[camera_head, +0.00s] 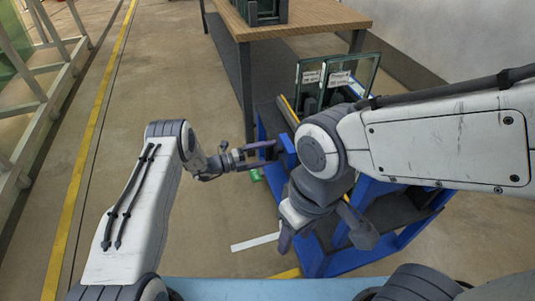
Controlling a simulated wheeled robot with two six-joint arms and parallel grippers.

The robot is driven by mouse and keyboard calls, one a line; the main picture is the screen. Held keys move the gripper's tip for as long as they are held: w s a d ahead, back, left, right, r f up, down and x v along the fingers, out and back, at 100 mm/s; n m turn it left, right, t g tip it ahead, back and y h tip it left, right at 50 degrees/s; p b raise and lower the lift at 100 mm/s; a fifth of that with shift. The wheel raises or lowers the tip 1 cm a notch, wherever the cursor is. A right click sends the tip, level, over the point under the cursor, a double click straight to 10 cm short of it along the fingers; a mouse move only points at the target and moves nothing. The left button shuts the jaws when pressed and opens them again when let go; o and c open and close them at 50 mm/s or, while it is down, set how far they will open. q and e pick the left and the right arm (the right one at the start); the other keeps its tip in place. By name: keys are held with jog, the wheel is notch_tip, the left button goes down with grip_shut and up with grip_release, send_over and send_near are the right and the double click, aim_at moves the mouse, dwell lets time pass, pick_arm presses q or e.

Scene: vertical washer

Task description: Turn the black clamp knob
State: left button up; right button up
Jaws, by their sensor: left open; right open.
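I cannot make out the black clamp knob; it may be too small or hidden behind my arms. My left gripper (270,155) is open and points right, with its fingertips close to the left side of a blue cart (261,133). I cannot tell whether the fingers touch anything there. My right gripper (324,240) is open and points down toward the front of the picture, over the cart's lower front part. No object shows between its fingers. My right arm hides much of the cart's middle.
Framed glass panels (349,75) with small labels stand on the cart. A wooden table (295,17) with a dark rack (262,10) stands behind. Pale railings (38,90) run along the left.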

pick_arm(q)
jog(key=shift+d, duration=0.15)
jog(key=c, duration=1.1)
jog(key=shift+c, duration=0.2)
jog(key=shift+m, duration=0.3)
